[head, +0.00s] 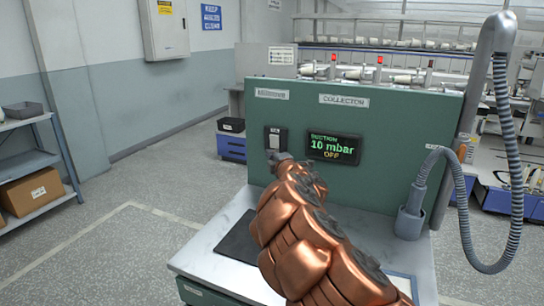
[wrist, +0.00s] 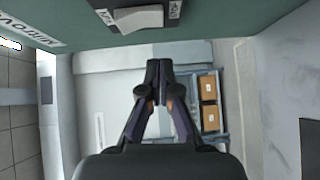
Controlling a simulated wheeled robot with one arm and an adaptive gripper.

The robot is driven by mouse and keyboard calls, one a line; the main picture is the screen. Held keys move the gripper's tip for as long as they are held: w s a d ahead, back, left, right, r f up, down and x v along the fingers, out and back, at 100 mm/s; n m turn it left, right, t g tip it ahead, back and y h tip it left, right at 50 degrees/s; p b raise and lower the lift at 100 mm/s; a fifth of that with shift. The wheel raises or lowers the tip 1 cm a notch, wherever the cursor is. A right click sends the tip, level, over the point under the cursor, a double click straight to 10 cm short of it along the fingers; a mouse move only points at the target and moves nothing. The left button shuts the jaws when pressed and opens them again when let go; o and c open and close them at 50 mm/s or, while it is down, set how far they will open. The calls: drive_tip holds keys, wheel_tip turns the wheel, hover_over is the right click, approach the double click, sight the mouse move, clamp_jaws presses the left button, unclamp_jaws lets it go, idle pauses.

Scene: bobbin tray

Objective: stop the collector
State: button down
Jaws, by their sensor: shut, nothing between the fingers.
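The collector is a green panel (head: 400,152) on a pale bench, with a "COLLECTOR" label. A white rocker switch (head: 274,139) in a dark plate sits on its left part; it also shows at the top of the wrist view (wrist: 138,17). The display (head: 334,149) beside it reads "SUCTION 10 mbar OFF". My gripper (head: 279,157) is at the switch's lower edge in the head view, its tips small and partly hidden by my copper arm. In the wrist view my gripper (wrist: 154,78) is shut and empty, with the switch beyond its tips. I cannot tell whether they touch.
A grey hose (head: 505,150) loops down at the panel's right into a grey holder (head: 408,222). A dark mat (head: 238,240) lies on the bench top. Shelves with a cardboard box (head: 31,190) stand at the left. The floor between is clear.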

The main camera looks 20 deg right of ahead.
drive_tip(key=s+b, duration=0.1)
drive_tip(key=s, duration=0.8)
drive_tip(key=shift+a+f+b, duration=0.3)
drive_tip(key=shift+b, duration=0.1)
drive_tip(key=shift+s, duration=0.1)
